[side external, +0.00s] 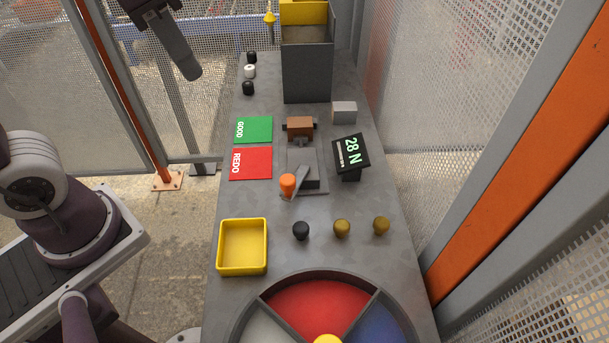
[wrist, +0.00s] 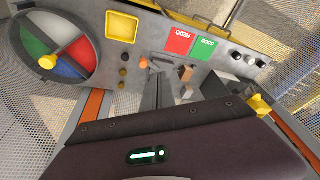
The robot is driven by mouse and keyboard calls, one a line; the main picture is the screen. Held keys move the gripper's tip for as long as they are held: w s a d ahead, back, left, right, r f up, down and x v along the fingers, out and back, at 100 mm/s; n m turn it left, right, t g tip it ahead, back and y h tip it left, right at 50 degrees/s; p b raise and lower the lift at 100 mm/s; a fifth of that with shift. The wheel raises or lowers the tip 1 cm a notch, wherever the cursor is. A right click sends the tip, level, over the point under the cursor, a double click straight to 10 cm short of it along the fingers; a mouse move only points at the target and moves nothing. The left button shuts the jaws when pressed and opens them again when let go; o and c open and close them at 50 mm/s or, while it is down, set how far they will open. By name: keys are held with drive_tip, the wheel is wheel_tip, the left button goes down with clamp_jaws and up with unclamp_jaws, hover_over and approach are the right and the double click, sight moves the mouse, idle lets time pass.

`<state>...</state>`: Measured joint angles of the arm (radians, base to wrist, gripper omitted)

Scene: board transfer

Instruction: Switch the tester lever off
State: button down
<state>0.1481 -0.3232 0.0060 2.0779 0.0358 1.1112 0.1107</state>
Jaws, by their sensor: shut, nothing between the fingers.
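The tester (side external: 309,178) stands mid-table as a grey fixture. Its lever has an orange knob (side external: 288,184) on a grey arm that slants down toward the near left; the knob also shows in the wrist view (wrist: 143,62). A brown block (side external: 300,126) sits at the tester's far end. A tilted black display (side external: 350,156) beside it reads 28 N. My gripper (wrist: 158,84) is shut and empty, its fingers apart from the knob in the wrist view. The gripper body hides part of the table there, and the display cannot be made out.
Green GOOD (side external: 254,129) and red REDO (side external: 250,163) cards lie left of the tester. A yellow tray (side external: 242,271), several small knobs (side external: 301,230) and a divided wheel (side external: 260,302) are nearer. A tall grey bin (side external: 307,75) stands at the far end. Mesh fencing surrounds the table.

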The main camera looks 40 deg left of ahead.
drive_tip(key=w+d+m+g, duration=0.2)
drive_tip(key=w+d+m, duration=0.15)
drive_tip(key=w, duration=0.35)
drive_tip(key=w+d+f+m+g+y, duration=0.1)
drive_tip(key=w+d+f+m+y, duration=0.1)
drive_tip(key=w+d+f, duration=0.2)
drive_tip(key=w+d+f+m+g+y, duration=0.1)
drive_tip(key=w+d+f+m+g, duration=0.1)
drive_tip(key=d+f, duration=0.8)
drive_tip(key=shift+w+f+m+g+y, duration=0.15)
drive_tip(key=shift+w+m+g+y, duration=0.25)
drive_tip(key=shift+w, duration=0.6)
drive_tip(key=s+a+f, duration=0.4)
drive_tip(key=a+f, duration=0.2)
drive_tip(key=f, duration=0.3)
drive_tip(key=shift+s+a, duration=0.15)
drive_tip(key=shift+a, duration=0.05)
drive_tip(key=shift+f, duration=0.1)
